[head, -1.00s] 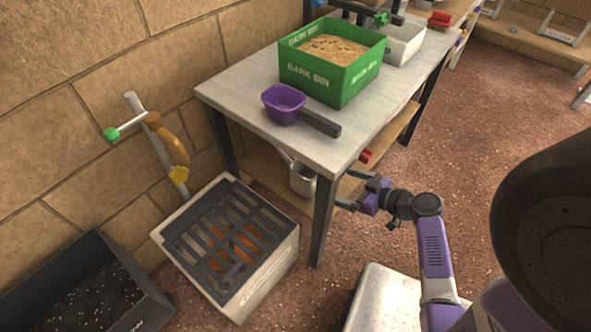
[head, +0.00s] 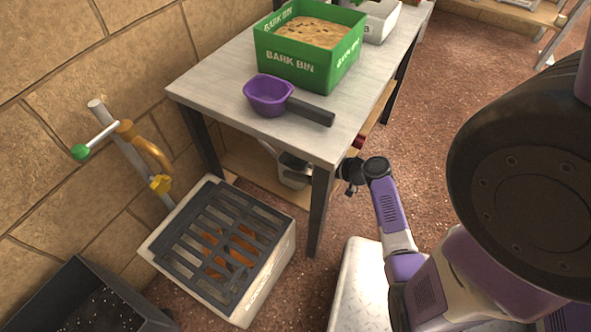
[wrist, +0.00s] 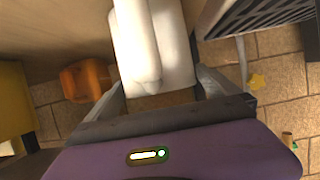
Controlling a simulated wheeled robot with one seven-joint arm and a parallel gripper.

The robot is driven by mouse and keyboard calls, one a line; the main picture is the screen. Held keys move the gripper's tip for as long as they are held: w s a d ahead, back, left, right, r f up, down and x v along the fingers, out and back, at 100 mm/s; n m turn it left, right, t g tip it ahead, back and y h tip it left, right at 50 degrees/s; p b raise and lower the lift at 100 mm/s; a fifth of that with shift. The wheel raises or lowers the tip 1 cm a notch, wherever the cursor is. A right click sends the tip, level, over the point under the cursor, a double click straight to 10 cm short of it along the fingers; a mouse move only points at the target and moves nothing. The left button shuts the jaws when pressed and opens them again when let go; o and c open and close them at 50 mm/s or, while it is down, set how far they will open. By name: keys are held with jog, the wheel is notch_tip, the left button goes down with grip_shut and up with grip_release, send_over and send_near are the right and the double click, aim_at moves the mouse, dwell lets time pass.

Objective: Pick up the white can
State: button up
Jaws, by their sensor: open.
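The white can shows in the wrist view (wrist: 172,40) as a pale rounded body with a pale tube-like part along it, at the top centre. In the head view a pale grey can (head: 294,170) stands under the table, partly hidden by the tabletop and front leg. My gripper (wrist: 157,80) is open, with one finger on each side of the can's near end in the wrist view. I cannot tell whether the fingers touch it. In the head view the fingers are hidden behind the table leg.
The table (head: 215,85) has a front leg (head: 320,210) close to my wrist. A purple scoop (head: 268,95) and a green bark bin (head: 310,50) stand on top. A grated box (head: 215,245) stands left of the can. An orange thing (wrist: 88,78) lies left of it in the wrist view.

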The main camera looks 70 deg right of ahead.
aim_at(283, 152)
jog(key=shift+x, duration=1.15)
jog(key=c, duration=1.4)
jog(key=shift+c, duration=0.2)
jog(key=shift+r, duration=0.15)
jog(key=shift+r, duration=0.5)
jog(key=shift+s+a+r+p, duration=0.1)
jog(key=shift+s+r+p, duration=0.1)
jog(key=shift+r+p, duration=0.35)
jog(key=shift+s+r+p, duration=0.25)
jog(key=shift+r+p, duration=0.05)
jog(key=shift+r, duration=0.35)
jog(key=s+a+p, duration=0.1)
jog(key=s+a, duration=0.3)
jog(key=s, duration=1.2)
jog(key=shift+s, duration=0.35)
